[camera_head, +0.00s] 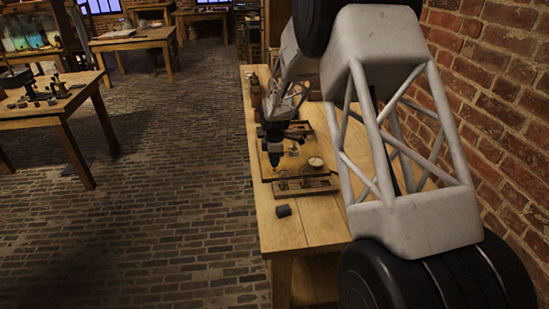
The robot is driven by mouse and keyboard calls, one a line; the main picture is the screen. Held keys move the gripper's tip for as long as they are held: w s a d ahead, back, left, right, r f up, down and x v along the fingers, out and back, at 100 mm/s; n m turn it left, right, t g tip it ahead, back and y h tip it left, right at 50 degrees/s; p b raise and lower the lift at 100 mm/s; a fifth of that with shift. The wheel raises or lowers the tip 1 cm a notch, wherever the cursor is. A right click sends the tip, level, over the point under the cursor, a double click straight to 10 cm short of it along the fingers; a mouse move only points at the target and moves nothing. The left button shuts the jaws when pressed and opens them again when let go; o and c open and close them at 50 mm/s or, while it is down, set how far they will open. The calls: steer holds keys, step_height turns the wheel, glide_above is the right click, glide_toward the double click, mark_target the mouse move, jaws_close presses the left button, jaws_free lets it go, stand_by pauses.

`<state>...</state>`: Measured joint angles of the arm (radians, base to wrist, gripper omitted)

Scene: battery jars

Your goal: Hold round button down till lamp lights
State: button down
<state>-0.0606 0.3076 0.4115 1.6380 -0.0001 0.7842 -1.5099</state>
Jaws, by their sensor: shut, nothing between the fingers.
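My gripper (275,164) points down over the left part of a wooden board (264,170) on the workbench. Its dark fingers are together with nothing between them. The tips are at or just above the board; I cannot tell whether they touch anything. The round button cannot be picked out at this size; it may be hidden by the fingers. A small pale round piece (316,162) sits on the right of the board. I cannot tell whether it is the lamp or a dial, and no clear glow shows.
A narrow wooden strip with small fittings (305,186) lies along the board's near side. A brick wall (490,110) closes the right side. The bench's near end is mostly clear.

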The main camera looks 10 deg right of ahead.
mark_target(275, 166)
step_height(275, 166, down, 2)
steer(key=shift+s+f, duration=0.1)
steer(key=shift+f, duration=0.1)
steer(key=shift+s+f, duration=0.1)
steer(key=shift+f, duration=0.1)
steer(key=shift+s+f, duration=0.2)
steer(key=shift+f, duration=0.1)
stand_by(0.6)
stand_by(0.9)
step_height(275, 166, up, 16)
steer(key=w, duration=0.1)
steer(key=shift+f, duration=0.2)
stand_by(0.3)
stand_by(0.4)
